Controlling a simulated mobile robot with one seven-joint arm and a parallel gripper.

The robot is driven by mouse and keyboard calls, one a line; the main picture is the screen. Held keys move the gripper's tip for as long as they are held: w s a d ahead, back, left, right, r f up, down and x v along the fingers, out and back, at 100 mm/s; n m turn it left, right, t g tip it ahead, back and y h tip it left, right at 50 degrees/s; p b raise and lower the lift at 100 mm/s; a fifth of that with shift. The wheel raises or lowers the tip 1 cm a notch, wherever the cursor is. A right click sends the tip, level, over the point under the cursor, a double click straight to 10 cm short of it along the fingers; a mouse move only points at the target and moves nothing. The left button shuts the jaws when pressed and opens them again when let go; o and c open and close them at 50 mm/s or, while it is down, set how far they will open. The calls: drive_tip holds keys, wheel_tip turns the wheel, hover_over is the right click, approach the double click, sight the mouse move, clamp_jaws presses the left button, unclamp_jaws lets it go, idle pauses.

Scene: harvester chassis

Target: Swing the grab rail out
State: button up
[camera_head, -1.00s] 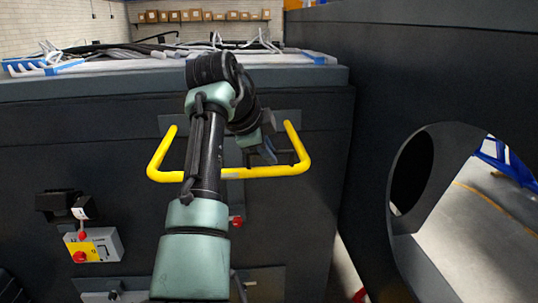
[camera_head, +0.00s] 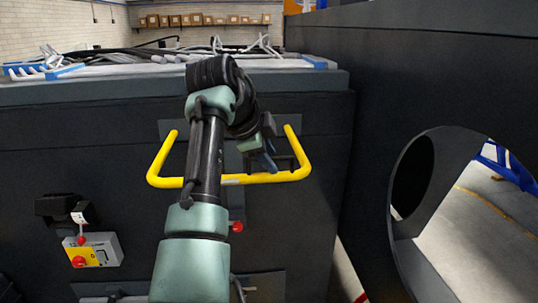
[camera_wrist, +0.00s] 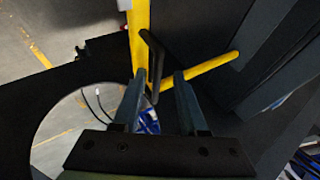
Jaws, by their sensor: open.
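The yellow grab rail (camera_head: 265,179) is a U-shaped bar on the front of the dark chassis panel, with its long bar low and its two ends reaching up to the panel. My arm crosses in front of its middle. My gripper (camera_head: 270,168) is inside the U, near its right end and just above the long bar. In the wrist view the open fingers of my gripper (camera_wrist: 160,75) point at the rail (camera_wrist: 210,68). One yellow length runs up past the left finger, another runs right beyond the right finger. Whether the fingers touch it cannot be told.
A dark wall with a large round opening (camera_head: 412,175) stands at the right. A switch box (camera_head: 93,250) with a red knob is low on the left of the panel. Cables and pale bars lie on top of the chassis (camera_head: 110,90). A black lever-like part (camera_wrist: 152,62) shows between the fingers.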

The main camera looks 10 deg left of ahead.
drive_tip(key=b+v, duration=0.6)
drive_tip(key=v, duration=0.7)
drive_tip(key=w+d+f+n+t+b, duration=0.35)
drive_tip(key=d+n+t+b, duration=0.3)
drive_tip(key=d+t, duration=0.25)
drive_tip(key=s+d+r+n+t+y+b, duration=0.1)
drive_tip(key=s+n+t, duration=0.3)
drive_tip(key=s, duration=0.8)
drive_tip(key=s+d+r+n+t+y+b, duration=0.1)
drive_tip(key=s+n+t, duration=0.4)
drive_tip(key=s, duration=0.7)
drive_tip(key=d+r+t+b, duration=0.1)
drive_tip(key=d+b, duration=0.1)
drive_tip(key=shift+d+r+t+y+b, duration=0.3)
drive_tip(key=shift+d+r+t+b, duration=0.05)
drive_tip(key=shift+d+t+b, duration=0.05)
drive_tip(key=shift+s, duration=0.15)
